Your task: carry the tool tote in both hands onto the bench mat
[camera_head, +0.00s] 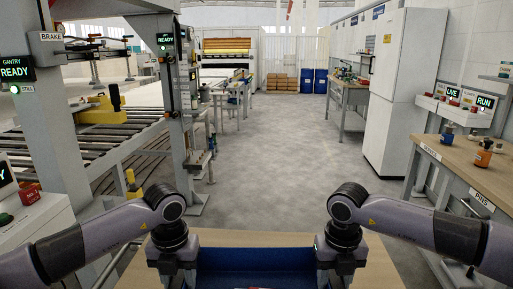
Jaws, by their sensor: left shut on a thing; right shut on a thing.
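The blue tool tote (256,259) is at the bottom centre, between my two hands, and only its upper far part is in view. My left gripper (172,270) is shut on its left side and my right gripper (341,270) is shut on its right side. Both hands point down, and their fingertips are mostly hidden. A wooden tabletop (383,268) shows around and below the tote. I cannot tell whether the tote touches it. I cannot make out a bench mat.
A wooden bench (465,160) with small bottles and lit boxes stands at the right. A roller gantry (100,140) and a control box (35,215) with red and green buttons are on the left. A white cabinet (397,90) stands back right. The grey floor (270,150) ahead is clear.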

